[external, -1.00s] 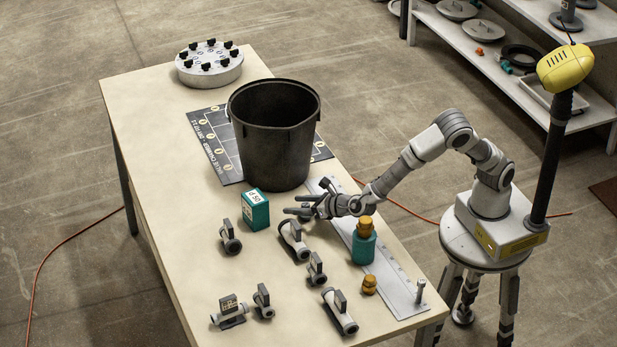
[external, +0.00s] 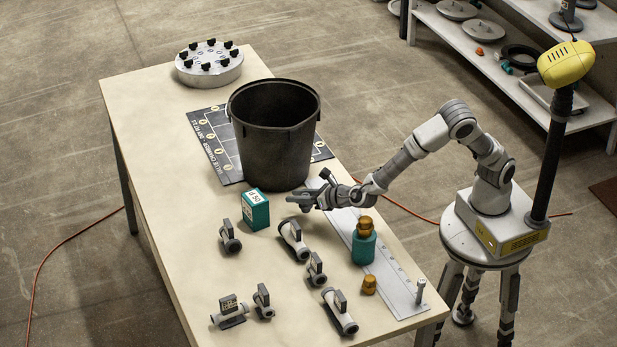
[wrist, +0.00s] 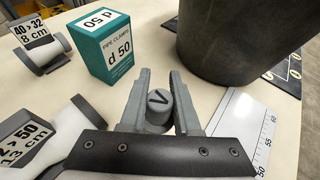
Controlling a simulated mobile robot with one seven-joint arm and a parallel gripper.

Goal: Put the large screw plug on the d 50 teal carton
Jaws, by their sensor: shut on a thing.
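A grey round plug (wrist: 158,104) with a dark V-shaped mark on top sits between the jaws in the wrist view, matching the large screw plug. My gripper (wrist: 160,98) is shut on it. In the external view my gripper (external: 300,202) is above the table, right of the carton, and the plug is hard to make out there. The teal d 50 carton (external: 256,213) stands upright on the table with a white label on its top. In the wrist view the carton (wrist: 108,57) is just beyond the jaws, up and left, and its visible top is bare.
A black bucket (external: 273,140) stands close behind the gripper and carton. Grey valve fittings (external: 293,238) lie in front. A teal bottle (external: 363,248) with an orange top, a small orange piece (external: 369,285) and a long ruler (external: 395,282) are at the right.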

